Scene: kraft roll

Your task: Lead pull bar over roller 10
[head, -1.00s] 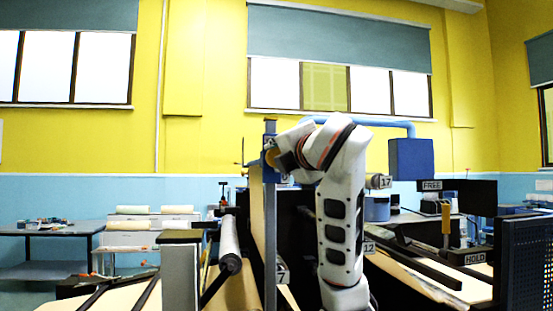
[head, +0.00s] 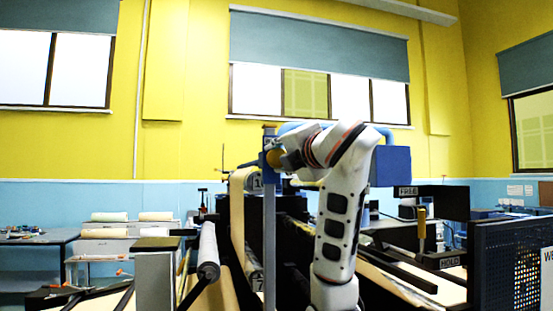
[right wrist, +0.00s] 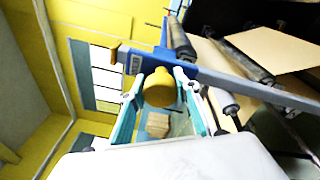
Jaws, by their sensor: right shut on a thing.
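My right gripper (right wrist: 158,92) is shut on a round yellow-orange knob, which I take as the end of the pull bar (right wrist: 159,87). The knob also shows in the head view (head: 275,157), beside the top of a blue-grey upright (head: 269,225). The rest of the bar is hidden behind the upright and gripper. The brown kraft web (head: 238,215) rises left of the upright and bends over near its top. A partly hidden tag there seems to read 10 (head: 257,183). Roller 10 itself I cannot make out clearly. My left gripper is not in view.
In the right wrist view the upright (right wrist: 235,83) runs close to my fingers, with grey rollers (right wrist: 180,42) beyond it. Levers tagged FREE and HOLD (head: 421,230) and a perforated blue panel (head: 505,265) are on the right.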

